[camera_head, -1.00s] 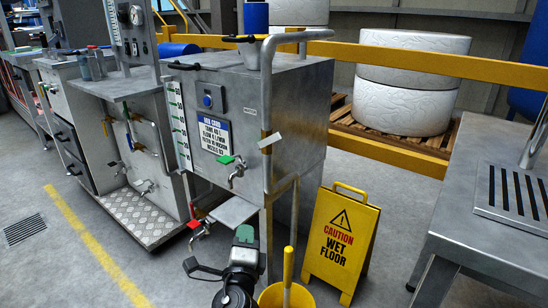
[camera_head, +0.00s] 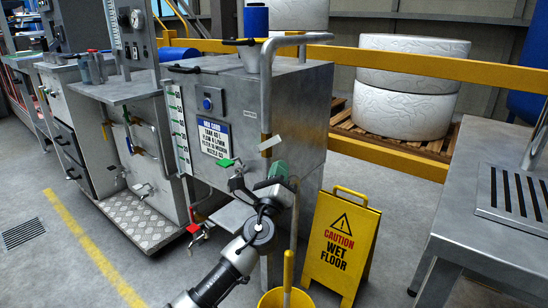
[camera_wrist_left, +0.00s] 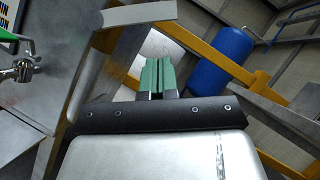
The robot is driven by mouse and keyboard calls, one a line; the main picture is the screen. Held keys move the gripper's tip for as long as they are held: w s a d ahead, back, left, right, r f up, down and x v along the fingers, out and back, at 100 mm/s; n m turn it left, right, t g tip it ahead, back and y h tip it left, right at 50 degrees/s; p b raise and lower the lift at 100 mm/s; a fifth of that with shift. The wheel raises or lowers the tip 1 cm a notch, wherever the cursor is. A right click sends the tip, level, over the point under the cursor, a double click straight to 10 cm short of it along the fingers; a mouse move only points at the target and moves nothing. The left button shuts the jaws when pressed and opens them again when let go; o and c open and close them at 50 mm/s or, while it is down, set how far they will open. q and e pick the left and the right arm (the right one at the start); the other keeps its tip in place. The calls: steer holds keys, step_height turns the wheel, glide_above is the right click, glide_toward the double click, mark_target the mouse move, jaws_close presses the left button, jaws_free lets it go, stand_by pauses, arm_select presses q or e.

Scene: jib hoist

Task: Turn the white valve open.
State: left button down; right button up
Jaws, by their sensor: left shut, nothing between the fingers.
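No handle is clearly recognisable as the white valve. A flat white piece (camera_head: 270,143) sits on the upright pipe at the tank cabinet's front corner; I cannot tell whether it is a valve lever. A small pale tap (camera_head: 143,189) shows low on the left panel, its lever too small to tell. My left gripper (camera_head: 278,171), with green fingertips, is shut and empty in front of the cabinet's lower right part, just below the white piece in the picture. Its fingertips (camera_wrist_left: 152,76) are together in the left wrist view. My right gripper is out of view.
A green-handled tap (camera_head: 229,163) is on the cabinet front; it also shows in the left wrist view (camera_wrist_left: 20,70). A red-handled tap (camera_head: 195,231) is lower. A yellow wet-floor sign (camera_head: 341,245), yellow bucket (camera_head: 275,298) and metal table (camera_head: 450,220) stand right.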

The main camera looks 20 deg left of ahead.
mark_target(269, 143)
arm_select(q)
steer(key=shift+w+a+r+p, duration=0.1)
steer(key=shift+w+a+r, duration=0.2)
steer(key=shift+r, duration=0.25)
steer(key=shift+w+a+r+p, duration=0.2)
steer(key=shift+a+r, duration=0.15)
steer(key=shift+r, duration=0.15)
steer(key=shift+w+a+r+p, duration=0.1)
steer(key=shift+w+a+r, duration=0.2)
steer(key=shift+r, duration=0.25)
steer(key=shift+r+n+p, duration=0.15)
steer(key=shift+n+p, duration=0.25)
steer(key=shift+p, duration=0.05)
